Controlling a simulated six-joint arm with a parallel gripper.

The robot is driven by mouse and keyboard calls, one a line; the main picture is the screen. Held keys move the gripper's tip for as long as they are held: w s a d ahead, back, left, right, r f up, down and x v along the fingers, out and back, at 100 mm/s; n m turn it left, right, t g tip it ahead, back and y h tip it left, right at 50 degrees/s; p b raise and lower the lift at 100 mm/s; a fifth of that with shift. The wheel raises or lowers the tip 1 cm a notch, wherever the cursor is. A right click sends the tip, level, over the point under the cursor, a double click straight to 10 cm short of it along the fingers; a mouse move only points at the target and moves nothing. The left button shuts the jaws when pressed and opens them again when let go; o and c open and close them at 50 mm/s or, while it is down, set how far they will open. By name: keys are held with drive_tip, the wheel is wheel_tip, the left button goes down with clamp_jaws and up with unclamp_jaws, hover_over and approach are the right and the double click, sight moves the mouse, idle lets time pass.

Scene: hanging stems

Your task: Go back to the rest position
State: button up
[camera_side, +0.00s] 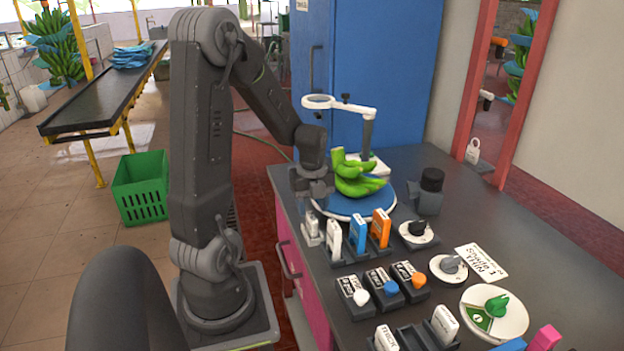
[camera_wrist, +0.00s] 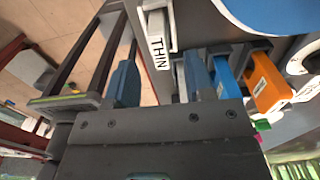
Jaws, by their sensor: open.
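My gripper (camera_side: 312,190) hangs at the near-left edge of the dark table, beside the blue round plate and just above a white block (camera_side: 310,228) in the rack's left end. In the wrist view my gripper (camera_wrist: 160,80) is open, with nothing held between its fingers. A white block marked THIN (camera_wrist: 158,42) shows just beyond the fingers. I cannot tell how close the fingertips are to it. My arm is bent, its upper part raised and its forearm slanting down over the table.
Green bananas (camera_side: 358,178) sit on the blue plate (camera_side: 338,208) near a white ring stand (camera_side: 367,130). Blue (camera_side: 358,232) and orange (camera_side: 381,228) blocks stand in the rack, with knobs and dials in front. A blue cabinet (camera_side: 385,70) stands behind. A green crate (camera_side: 142,188) is on the floor left.

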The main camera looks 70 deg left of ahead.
wheel_tip(320, 180, up, 10)
drive_tip(key=s+d+r+n+t, duration=0.2)
drive_tip(key=d+r+n, duration=0.1)
drive_tip(key=d+n, duration=0.6)
drive_tip(key=s+d+r+n+t, duration=0.1)
drive_tip(key=d+r+n+t, duration=0.2)
drive_tip(key=d+n, duration=0.6)
drive_tip(key=shift+s+d+t, duration=0.3)
drive_tip(key=shift+s+d, duration=0.05)
drive_tip(key=shift+d, duration=2.35)
